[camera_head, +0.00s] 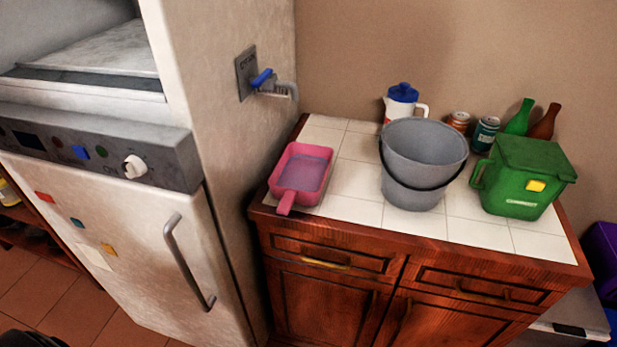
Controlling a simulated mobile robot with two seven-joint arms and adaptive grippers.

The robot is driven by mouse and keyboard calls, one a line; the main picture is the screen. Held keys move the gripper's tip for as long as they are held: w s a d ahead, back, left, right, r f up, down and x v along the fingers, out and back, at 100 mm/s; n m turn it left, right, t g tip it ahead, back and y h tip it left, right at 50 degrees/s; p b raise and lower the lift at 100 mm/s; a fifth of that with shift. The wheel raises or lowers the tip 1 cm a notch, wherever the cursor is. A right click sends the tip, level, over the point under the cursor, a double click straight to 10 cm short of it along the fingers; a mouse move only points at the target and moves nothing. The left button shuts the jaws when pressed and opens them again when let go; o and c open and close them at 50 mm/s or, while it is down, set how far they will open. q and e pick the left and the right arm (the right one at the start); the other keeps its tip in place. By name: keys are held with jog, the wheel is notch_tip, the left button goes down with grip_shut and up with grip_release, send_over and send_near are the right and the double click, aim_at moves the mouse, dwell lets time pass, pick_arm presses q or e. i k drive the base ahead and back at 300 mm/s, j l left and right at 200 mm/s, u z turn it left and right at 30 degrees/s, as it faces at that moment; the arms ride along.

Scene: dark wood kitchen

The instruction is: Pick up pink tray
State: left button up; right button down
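The pink tray (277,177) lies on the white tiled counter (356,182), at its left end near the front edge. It is a shallow rectangular pan with raised walls and a short handle that points towards me, reaching the counter's front edge. Its inside looks greyish purple. Nothing touches it. Neither of my grippers can be made out in the head view. A dark rounded shape shows at the bottom left corner, too little to tell what it is.
A grey bucket (421,152) stands right of the tray, with a gap between. A green lidded container (520,178), a white and blue jug (402,98), cans and bottles stand further right and behind. A tall white appliance (110,225) with a handle flanks the counter's left side.

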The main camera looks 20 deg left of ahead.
aim_at(300, 176)
jog(key=i+l+u, duration=0.2)
jog(key=i, duration=0.25)
jog(key=i+l+u, duration=0.2)
jog(key=i, duration=0.25)
